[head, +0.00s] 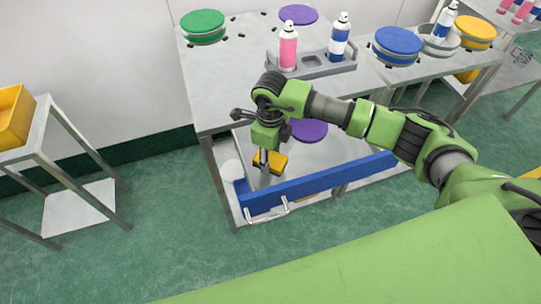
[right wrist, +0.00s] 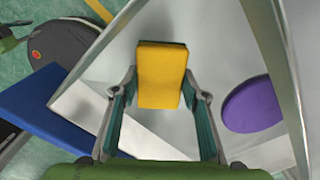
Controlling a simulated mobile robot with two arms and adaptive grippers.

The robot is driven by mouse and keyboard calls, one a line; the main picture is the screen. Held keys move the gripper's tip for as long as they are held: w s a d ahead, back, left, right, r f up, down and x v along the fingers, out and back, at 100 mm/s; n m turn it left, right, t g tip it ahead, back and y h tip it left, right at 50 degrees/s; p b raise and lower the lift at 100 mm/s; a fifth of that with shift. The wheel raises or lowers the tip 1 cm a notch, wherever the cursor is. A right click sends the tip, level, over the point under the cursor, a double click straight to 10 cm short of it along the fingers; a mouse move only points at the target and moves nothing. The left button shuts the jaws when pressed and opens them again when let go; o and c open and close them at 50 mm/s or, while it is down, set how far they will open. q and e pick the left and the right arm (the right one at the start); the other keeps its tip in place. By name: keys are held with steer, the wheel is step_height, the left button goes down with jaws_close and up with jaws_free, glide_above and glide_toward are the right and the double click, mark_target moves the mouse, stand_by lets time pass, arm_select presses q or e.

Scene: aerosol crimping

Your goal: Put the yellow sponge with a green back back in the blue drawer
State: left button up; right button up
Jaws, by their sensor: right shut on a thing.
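The yellow sponge (head: 278,161) is between the fingers of my right gripper (head: 263,160), just behind the blue drawer's front in the head view. I cannot tell how high the sponge is above the drawer's floor. My left gripper is not in view.
The grey table (head: 222,95) above carries a tray (head: 312,68) with a pink can (head: 288,47) and a blue-white can (head: 339,38), plus round lids. A purple disc (head: 309,131) lies below it. A side stand (head: 40,140) is at left; the green floor between is clear.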

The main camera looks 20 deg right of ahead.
mark_target(271, 158)
steer(key=shift+f, duration=0.1)
steer(key=o, duration=1)
steer(key=shift+o, duration=0.2)
steer(key=shift+r, duration=0.3)
step_height(271, 158, up, 12)
steer(key=b, duration=0.2)
steer(key=shift+f, duration=0.15)
